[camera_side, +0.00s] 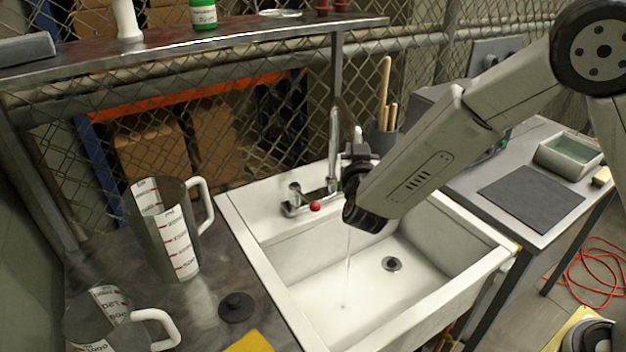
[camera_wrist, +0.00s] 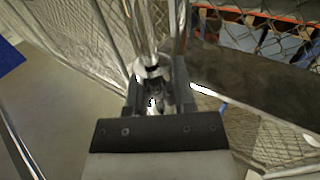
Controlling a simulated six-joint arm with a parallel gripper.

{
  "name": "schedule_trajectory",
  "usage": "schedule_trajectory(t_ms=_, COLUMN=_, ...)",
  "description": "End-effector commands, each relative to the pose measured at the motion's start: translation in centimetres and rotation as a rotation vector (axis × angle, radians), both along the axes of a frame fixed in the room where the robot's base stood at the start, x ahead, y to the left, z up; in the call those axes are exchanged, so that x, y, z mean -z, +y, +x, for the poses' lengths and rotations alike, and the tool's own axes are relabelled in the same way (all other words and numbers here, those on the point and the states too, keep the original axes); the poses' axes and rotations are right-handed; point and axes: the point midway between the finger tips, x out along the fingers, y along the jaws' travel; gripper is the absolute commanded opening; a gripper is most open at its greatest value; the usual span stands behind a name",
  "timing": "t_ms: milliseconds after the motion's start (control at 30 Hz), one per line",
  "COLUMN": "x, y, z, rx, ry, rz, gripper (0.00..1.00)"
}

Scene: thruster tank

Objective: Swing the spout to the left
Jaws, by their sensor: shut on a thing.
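The faucet (camera_side: 296,203) stands on the back rim of the white sink, with a red knob (camera_side: 315,206) at its base. Its tall chrome spout (camera_side: 333,140) rises behind my gripper; the spout's outlet end is hidden by my gripper in the side view. My gripper (camera_side: 357,160) is over the back part of the basin. In the wrist view my gripper (camera_wrist: 157,95) is shut on the chrome spout (camera_wrist: 148,55), which lies between its fingers. A thin stream of water (camera_side: 348,265) falls below my gripper into the basin.
The sink (camera_side: 290,270) has a drain (camera_side: 391,264). Two measuring jugs (camera_side: 165,230) (camera_side: 105,325) and a black stopper (camera_side: 236,307) are on the left counter. A holder with wooden handles (camera_side: 384,140) stands behind the gripper. A grey mat (camera_side: 530,198) lies on the right table.

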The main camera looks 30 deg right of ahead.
Motion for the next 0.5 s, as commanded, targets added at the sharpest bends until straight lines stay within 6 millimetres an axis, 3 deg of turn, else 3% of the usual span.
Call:
schedule_trajectory(t_ms=300, x=0.0, y=2.8, z=1.3, rx=0.145, ry=-0.002, rz=0.001, gripper=0.0)
schedule_trajectory(t_ms=500, x=0.0, y=3.9, z=2.1, rx=0.139, ry=-0.002, rz=0.0, gripper=0.0)
